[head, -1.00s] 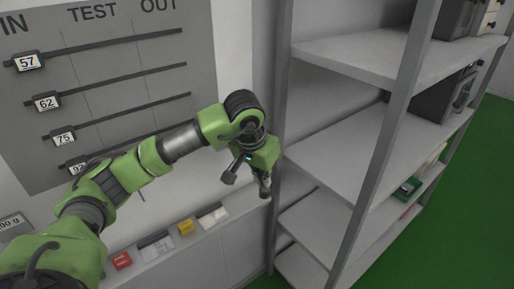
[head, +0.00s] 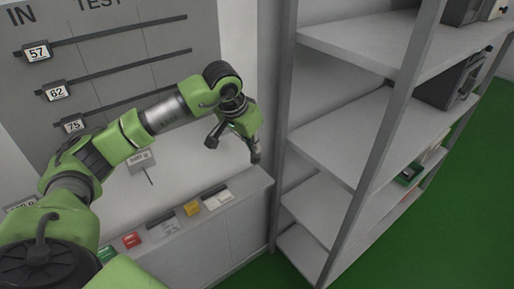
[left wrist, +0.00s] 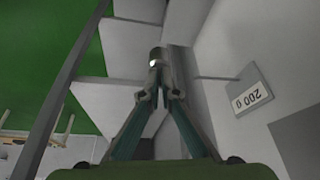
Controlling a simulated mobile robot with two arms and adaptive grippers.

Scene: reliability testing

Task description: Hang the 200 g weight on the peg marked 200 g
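My left gripper (head: 253,143) points down beside the right end of the white cabinet. It also shows in the left wrist view (left wrist: 160,92), where its fingers close together on a small grey metal piece (left wrist: 156,58) that looks like the weight; no mark on it can be read. A 200 g label (left wrist: 249,97) is on the pale panel at right in the left wrist view. In the head view a small label plate (head: 140,159), its first digit unclear, sits above a thin dark peg (head: 149,177), left of the gripper. My right gripper is not in view.
A grey shelf rack (head: 340,145) with upright posts stands close right of the gripper. A grey board (head: 120,50) with numbered sliders is behind my left arm. Green floor lies at right.

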